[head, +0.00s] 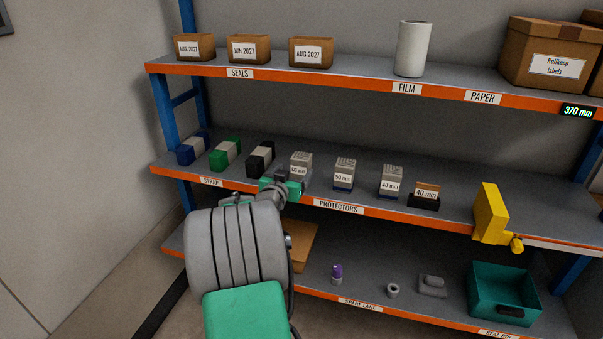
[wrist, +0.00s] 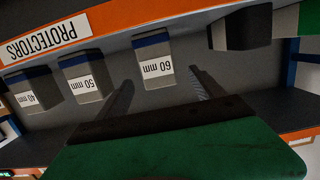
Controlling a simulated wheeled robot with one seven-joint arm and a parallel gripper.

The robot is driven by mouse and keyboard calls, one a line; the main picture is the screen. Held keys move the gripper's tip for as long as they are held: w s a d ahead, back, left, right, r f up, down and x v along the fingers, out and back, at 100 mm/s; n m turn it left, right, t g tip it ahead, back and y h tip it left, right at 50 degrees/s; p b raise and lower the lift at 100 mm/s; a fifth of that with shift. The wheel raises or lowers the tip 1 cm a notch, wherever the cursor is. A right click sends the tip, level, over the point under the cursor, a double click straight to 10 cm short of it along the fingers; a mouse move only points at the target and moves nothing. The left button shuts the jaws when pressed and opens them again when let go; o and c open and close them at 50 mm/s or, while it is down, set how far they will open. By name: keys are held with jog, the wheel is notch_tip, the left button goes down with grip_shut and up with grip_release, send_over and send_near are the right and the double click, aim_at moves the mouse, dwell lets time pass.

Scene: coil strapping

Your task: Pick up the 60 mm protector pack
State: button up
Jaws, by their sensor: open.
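The 60 mm protector pack (wrist: 153,62) is a grey block with a blue band and a white label, upside down in the wrist view. In the head view it is the leftmost grey pack (head: 302,163) on the middle shelf, its lower part partly hidden by my gripper. My gripper (wrist: 163,77) is open and empty. Its two fingers point toward the shelf, one to each side of the pack in the wrist view. I cannot tell whether they reach around it. In the head view my gripper (head: 284,185) is at the shelf's front edge, before the pack.
The 50 mm pack (head: 344,174) and 40 mm pack (head: 391,181) stand to the right, then a brown 40 mm piece (head: 425,194) in a black holder. The orange shelf edge (head: 380,213) runs below.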

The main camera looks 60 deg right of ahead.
aim_at(299, 165)
jog(key=x, duration=0.2)
jog(key=p+x, duration=0.1)
jog(key=x, duration=0.4)
jog(key=shift+s+d+r+p, duration=0.1)
jog(key=shift+d+r+p, duration=0.15)
jog(key=shift+d+p, duration=0.1)
jog(key=shift+c, duration=0.5)
jog(key=c, duration=1.5)
jog(key=shift+c, duration=0.5)
jog(key=shift+r, duration=0.15)
